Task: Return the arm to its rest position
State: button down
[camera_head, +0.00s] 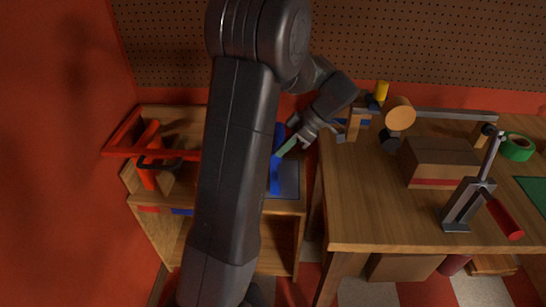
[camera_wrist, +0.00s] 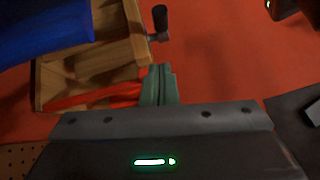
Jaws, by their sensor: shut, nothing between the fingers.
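My dark grey arm (camera_head: 238,160) stretches up through the middle of the head view and bends down at its far end. My gripper (camera_head: 284,148) points down and left, over the right side of a low wooden bench. Its green fingers are closed together and hold nothing. They also show at the middle of the wrist view (camera_wrist: 158,84). The fingers overlap a blue upright part (camera_head: 275,175) in the head view; I cannot tell whether they touch it. My arm hides the middle of the bench.
The low wooden bench (camera_head: 150,221) carries a red frame (camera_head: 122,130). To the right, a wooden table (camera_head: 390,225) holds a cardboard box (camera_head: 440,158), a lever press (camera_head: 463,203) and green tape (camera_head: 518,147). A pegboard (camera_head: 430,45) stands behind. The table's front middle is clear.

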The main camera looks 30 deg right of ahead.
jog(key=shift+s+d+r, duration=0.15)
jog(key=shift+d+r, duration=0.15)
jog(key=shift+a, duration=0.1)
jog(key=x, duration=0.4)
jog(key=b+x, duration=0.1)
jog(key=x, duration=0.7)
jog(key=shift+s+d+f+b, duration=0.2)
jog(key=shift+s+f+b, duration=0.1)
jog(key=shift+f, duration=0.65)
jog(key=shift+s, duration=0.1)
jog(key=shift+a+r, duration=0.1)
